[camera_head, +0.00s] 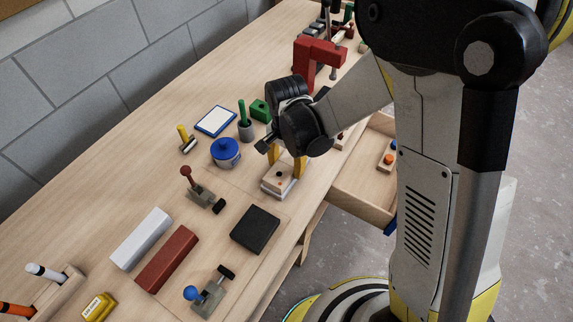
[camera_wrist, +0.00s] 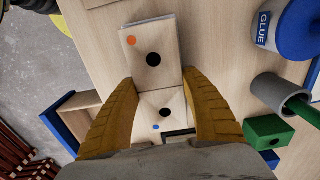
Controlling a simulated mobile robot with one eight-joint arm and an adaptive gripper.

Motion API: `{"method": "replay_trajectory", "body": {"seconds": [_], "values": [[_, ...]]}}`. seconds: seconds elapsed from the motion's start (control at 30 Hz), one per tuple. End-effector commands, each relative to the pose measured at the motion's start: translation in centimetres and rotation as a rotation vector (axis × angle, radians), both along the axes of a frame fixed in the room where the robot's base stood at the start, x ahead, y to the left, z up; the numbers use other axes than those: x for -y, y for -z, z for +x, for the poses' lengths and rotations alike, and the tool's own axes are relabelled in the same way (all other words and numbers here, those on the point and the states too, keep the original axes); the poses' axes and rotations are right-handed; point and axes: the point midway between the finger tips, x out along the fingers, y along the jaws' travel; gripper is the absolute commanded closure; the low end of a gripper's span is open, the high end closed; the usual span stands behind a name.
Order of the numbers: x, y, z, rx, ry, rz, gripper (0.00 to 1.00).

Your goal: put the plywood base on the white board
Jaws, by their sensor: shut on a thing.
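The plywood base (camera_head: 278,178) is pale wood and sits low over the front part of the bench, in front of my gripper (camera_head: 285,160). In the wrist view, plywood (camera_wrist: 153,72) with an orange dot and a dark hole extends beyond my fingers. Another plywood face with a blue dot lies between the yellow fingers (camera_wrist: 160,110); I cannot tell whether both are one piece. My gripper is shut on the plywood. A pale edge shows under it; whether it touches the bench is unclear. The white board (camera_head: 215,121), blue-rimmed, lies flat at the back left of my gripper.
A blue-lidded glue pot (camera_head: 225,152), a grey cup with a green rod (camera_head: 245,128) and a green block (camera_head: 260,110) stand nearby. An open drawer (camera_head: 365,185) juts out at right. White (camera_head: 141,238) and red (camera_head: 167,258) battens lie in front.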

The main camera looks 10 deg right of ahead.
Motion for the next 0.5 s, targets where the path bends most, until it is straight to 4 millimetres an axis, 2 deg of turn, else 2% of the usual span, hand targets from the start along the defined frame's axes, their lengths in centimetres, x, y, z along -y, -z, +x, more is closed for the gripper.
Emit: {"method": "replay_trajectory", "body": {"seconds": [0.07, 0.1, 0.13, 0.5], "values": [[0.01, 0.41, 0.01, 0.0, 0.0, 0.0, 0.79], [0.01, 0.27, 0.01, 0.0, 0.0, 0.0, 0.35], [0.01, 0.25, 0.01, 0.0, 0.0, 0.0, 0.26], [0.01, -0.16, 0.01, 0.0, 0.0, 0.0, 0.26]]}}
